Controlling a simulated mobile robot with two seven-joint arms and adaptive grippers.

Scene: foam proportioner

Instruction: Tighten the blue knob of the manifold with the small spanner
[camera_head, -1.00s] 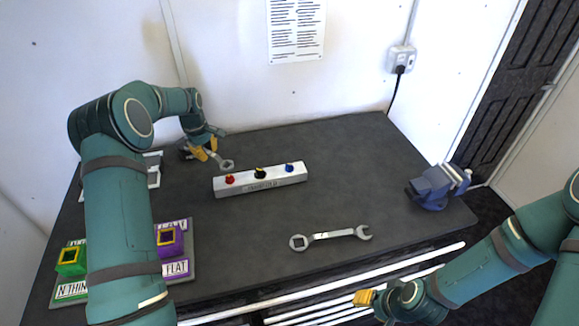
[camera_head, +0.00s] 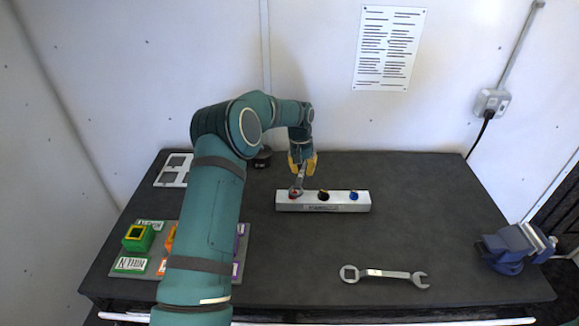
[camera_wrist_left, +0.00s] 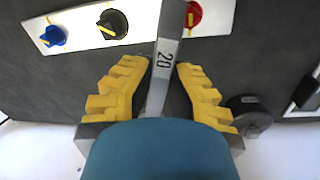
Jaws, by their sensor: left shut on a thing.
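The white manifold (camera_head: 312,207) lies near the back of the table with a red knob (camera_head: 292,196), a black knob (camera_head: 323,195) and a blue knob (camera_head: 354,196). My left gripper (camera_head: 302,163) is shut on the small spanner (camera_head: 298,183), marked 20 in the left wrist view (camera_wrist_left: 164,62). The spanner's head is at the red knob's end in the head view; whether it touches that knob I cannot tell. The blue knob also shows in the left wrist view (camera_wrist_left: 54,36), apart from the spanner. My right gripper is out of view.
A larger spanner (camera_head: 385,274) lies at the table's front. A blue vise (camera_head: 512,247) stands at the right edge. A labelled board (camera_head: 193,276) with coloured blocks and a grey frame (camera_head: 173,170) are at the left. The table right of the manifold is clear.

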